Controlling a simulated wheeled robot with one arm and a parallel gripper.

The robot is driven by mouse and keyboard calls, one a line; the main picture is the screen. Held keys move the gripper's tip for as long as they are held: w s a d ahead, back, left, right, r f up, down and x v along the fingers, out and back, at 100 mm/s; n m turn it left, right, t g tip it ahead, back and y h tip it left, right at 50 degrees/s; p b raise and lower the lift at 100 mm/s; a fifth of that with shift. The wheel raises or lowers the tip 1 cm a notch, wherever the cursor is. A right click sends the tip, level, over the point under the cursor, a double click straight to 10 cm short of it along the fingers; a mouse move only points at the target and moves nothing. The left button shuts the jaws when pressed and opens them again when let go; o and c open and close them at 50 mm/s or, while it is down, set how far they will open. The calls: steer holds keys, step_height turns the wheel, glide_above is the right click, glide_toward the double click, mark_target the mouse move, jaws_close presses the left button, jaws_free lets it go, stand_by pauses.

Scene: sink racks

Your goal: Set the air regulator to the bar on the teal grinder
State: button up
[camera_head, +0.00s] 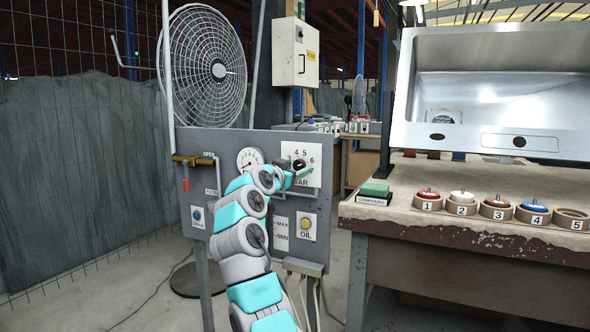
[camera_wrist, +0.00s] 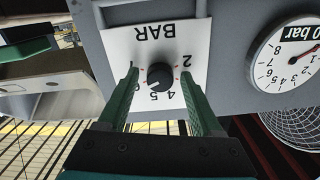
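The air regulator is a black round knob (camera_wrist: 160,77) on a white plate marked BAR (camera_wrist: 126,47), upside down in the wrist view. Numbers 2, 4 and 5 show around it; others are covered by my fingers. My gripper (camera_wrist: 160,74) has its green fingers apart, one on each side of the knob. A small gap seems to show on both sides; contact is unclear. In the head view the knob (camera_head: 299,164) is partly behind my gripper (camera_head: 303,172). The knob's pointer cannot be made out. I cannot make out a teal grinder in either view.
The grey panel (camera_head: 215,150) also carries a round gauge (camera_head: 250,160), a yellow-handled valve (camera_head: 192,160), a blue button (camera_head: 196,216) and an OIL button (camera_head: 307,224). A fan (camera_head: 204,68) stands behind. A workbench (camera_head: 450,235) with numbered holders and a green compound block (camera_head: 375,189) is right.

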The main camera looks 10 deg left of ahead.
steer(key=shift+o, duration=0.3)
steer(key=shift+s, duration=0.1)
steer(key=shift+s+a, duration=0.15)
steer(key=shift+s, duration=0.05)
steer(key=b+v, duration=0.1)
steer(key=v, duration=0.6)
steer(key=shift+s, duration=0.15)
